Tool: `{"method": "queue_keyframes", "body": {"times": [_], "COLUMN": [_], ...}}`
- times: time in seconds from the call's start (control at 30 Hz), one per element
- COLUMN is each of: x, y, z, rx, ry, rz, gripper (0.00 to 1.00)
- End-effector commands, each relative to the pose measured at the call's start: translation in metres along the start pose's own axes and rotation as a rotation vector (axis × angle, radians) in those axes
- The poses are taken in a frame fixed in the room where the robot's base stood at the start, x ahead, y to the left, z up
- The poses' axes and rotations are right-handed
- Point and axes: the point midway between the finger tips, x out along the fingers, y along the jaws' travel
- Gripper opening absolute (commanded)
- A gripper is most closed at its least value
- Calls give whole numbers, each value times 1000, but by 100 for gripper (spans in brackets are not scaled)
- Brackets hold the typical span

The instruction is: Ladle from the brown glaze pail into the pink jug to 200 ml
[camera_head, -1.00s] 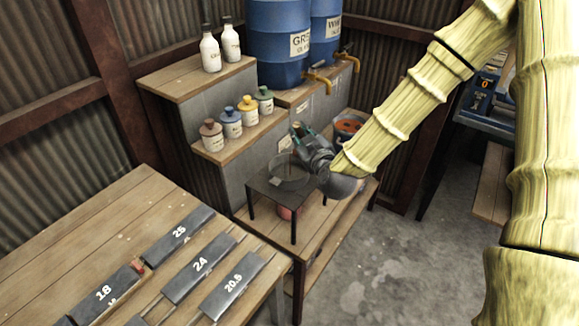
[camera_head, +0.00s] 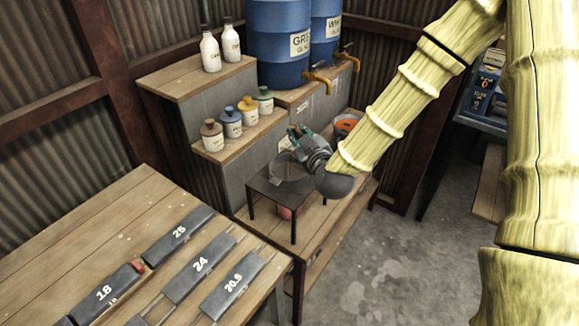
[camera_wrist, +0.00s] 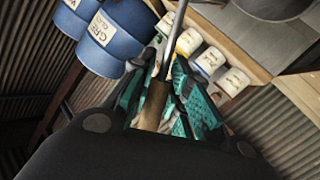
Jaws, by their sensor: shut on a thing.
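My gripper (camera_head: 300,140) is beside and just above the small dark stand in the head view. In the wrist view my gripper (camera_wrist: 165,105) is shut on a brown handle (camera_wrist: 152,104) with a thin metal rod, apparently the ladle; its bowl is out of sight. A pink thing, likely the jug (camera_head: 285,212), shows partly under the stand; its fill level is hidden. A pail with orange-brown inside (camera_head: 347,125) stands behind my arm, partly covered; I cannot tell whether it is the brown glaze pail.
A clear round vessel or sieve (camera_head: 288,168) sits on the dark stand (camera_head: 262,190). Several small jars (camera_head: 231,122) line the step behind. Blue barrels with taps (camera_head: 278,45) stand above. The workbench (camera_head: 110,225) at left holds numbered plates.

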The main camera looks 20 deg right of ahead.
Motion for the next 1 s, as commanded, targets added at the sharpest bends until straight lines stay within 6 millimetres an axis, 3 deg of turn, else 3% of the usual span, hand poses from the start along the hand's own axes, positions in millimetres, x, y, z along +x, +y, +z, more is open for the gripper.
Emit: {"method": "queue_keyframes", "body": {"times": [1.0], "x": [1], "y": [-5], "z": [-2], "rx": [-51], "ry": [-11], "rz": [3], "gripper": [0]}}
